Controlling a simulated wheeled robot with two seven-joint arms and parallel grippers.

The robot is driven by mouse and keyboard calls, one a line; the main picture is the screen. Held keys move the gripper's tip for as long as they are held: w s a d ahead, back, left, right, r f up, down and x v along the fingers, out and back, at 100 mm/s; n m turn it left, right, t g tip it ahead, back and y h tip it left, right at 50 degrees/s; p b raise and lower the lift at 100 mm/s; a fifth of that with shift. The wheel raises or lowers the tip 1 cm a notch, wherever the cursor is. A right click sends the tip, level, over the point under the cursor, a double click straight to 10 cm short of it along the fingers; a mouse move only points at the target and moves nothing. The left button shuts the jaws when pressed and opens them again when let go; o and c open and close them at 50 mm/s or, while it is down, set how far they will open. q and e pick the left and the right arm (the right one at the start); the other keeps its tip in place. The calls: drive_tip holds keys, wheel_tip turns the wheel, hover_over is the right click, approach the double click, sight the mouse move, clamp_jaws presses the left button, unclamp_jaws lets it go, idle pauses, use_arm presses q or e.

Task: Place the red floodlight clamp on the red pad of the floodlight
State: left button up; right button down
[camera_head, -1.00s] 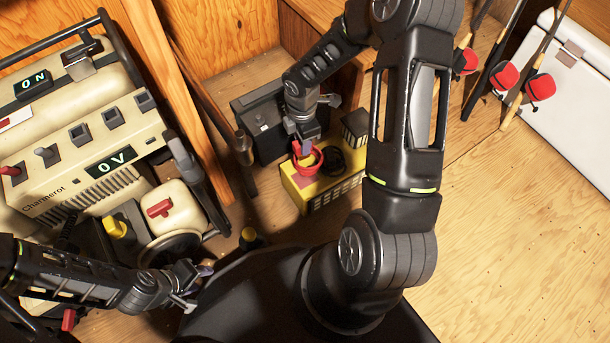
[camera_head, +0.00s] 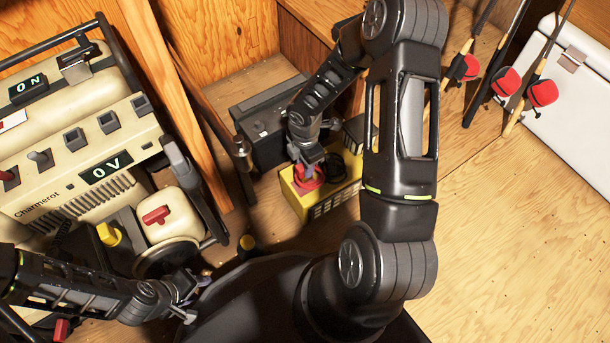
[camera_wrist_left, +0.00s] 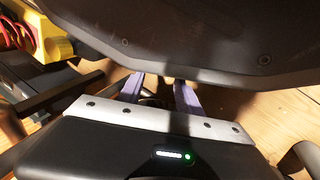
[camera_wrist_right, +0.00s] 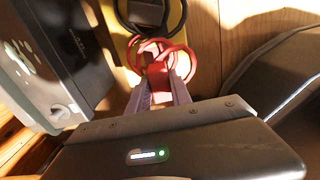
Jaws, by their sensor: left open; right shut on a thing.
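The red clamp (camera_head: 309,181) is held by my right gripper (camera_head: 308,170). In the right wrist view, the clamp (camera_wrist_right: 158,66) sits between the fingertips of the right gripper (camera_wrist_right: 160,82). It is over the left end of the yellow floodlight (camera_head: 345,190); I cannot tell whether it touches the top. The red pad is hidden under the clamp and gripper. A black coiled cable (camera_head: 333,165) lies on the floodlight beside the clamp. My left gripper (camera_head: 197,297) is open and empty, low at the left, near my dark base. The floodlight (camera_wrist_left: 57,42) also shows in the left wrist view.
A black battery-like box (camera_head: 262,135) stands behind the floodlight. The beige generator (camera_head: 75,170) with switches and its dark frame fill the left. Fishing rods with red reels (camera_head: 503,82) and a white cooler (camera_head: 575,85) are at the right. The wooden floor at right is clear.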

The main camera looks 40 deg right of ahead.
drive_tip(key=shift+f, duration=0.1)
drive_tip(key=shift+f+b, duration=1.35)
drive_tip(key=shift+f, duration=1.05)
drive_tip(key=shift+f, duration=0.15)
drive_tip(key=c, duration=1.2)
unclamp_jaws()
drive_tip(key=shift+o, duration=0.2)
wheel_tip(320, 180, up, 12)
drive_tip(key=p, duration=0.5)
drive_tip(key=shift+r+p, duration=0.2)
drive_tip(key=shift+p, duration=0.15)
